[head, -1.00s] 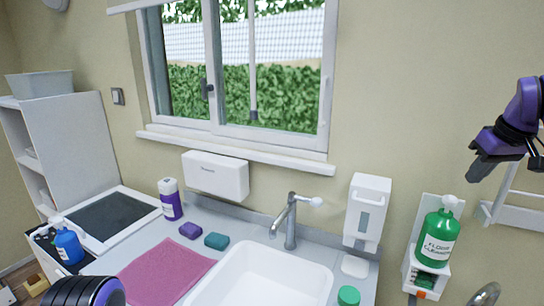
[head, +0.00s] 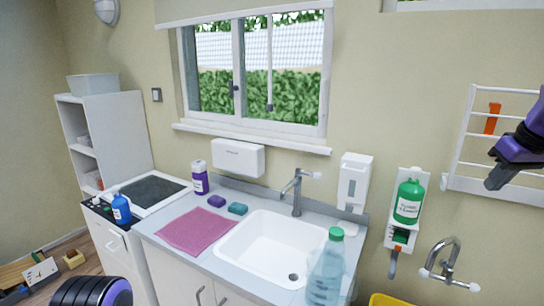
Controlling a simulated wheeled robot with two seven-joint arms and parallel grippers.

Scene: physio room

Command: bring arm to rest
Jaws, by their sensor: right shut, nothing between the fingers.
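My right gripper (head: 494,183) hangs in the air at the right edge, purple and dark grey, with its fingers shut and empty. It shows in front of the white wall rack (head: 452,184), above and to the right of the green cleaner bottle (head: 408,203), apart from the bottle. Part of my left arm, black ribbed with a purple ring, shows at the bottom left; its gripper is not in view.
A counter holds a white sink (head: 262,243), a pink cloth (head: 199,230), two sponges, a purple-white canister (head: 199,178) and a clear bottle with a green cap (head: 326,270). A wall tap (head: 447,262) is at lower right. A yellow container (head: 388,300) shows below.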

